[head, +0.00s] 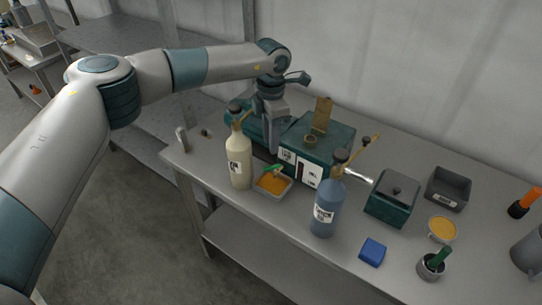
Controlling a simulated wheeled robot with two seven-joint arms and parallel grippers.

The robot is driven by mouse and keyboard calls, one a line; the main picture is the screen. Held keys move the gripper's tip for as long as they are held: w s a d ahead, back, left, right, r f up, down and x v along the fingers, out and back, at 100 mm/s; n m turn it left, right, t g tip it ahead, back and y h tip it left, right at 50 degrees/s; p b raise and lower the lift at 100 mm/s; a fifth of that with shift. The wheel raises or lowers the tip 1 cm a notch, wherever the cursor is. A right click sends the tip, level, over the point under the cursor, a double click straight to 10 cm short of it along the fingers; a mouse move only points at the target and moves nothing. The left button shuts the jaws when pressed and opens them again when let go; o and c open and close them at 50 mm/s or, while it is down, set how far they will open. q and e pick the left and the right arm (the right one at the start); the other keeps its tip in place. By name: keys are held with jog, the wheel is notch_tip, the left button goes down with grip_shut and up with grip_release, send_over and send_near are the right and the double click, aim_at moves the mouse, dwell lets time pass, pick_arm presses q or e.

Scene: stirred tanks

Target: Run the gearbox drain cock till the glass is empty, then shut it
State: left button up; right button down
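The green gearbox (326,143) stands on the bench with a brown flap (322,115) raised on top. Its front carries a label and a pale upright strip (311,173), perhaps the glass; its level is too small to read. A small green handle (273,168), apparently the drain cock, sits low at the front, above a grey tray holding orange liquid (272,184). Whether liquid runs is unclear. My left gripper (273,148) points down just behind and above the green handle; its fingertips are partly hidden, so contact and opening cannot be told. My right gripper is out of view.
A cream bottle (238,162) stands left of the tray, a blue bottle (327,207) to its right. Farther right are a lidded green box (390,203), dark bin (448,190), orange-filled dish (442,229), blue block (372,252) and grey cup (431,268).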

aim_at(271, 167)
pick_arm(q)
notch_tip(271, 167, down, 8)
jog(key=p, duration=0.3)
jog(key=shift+r, duration=0.1)
jog(key=shift+f, duration=0.5)
grip_shut()
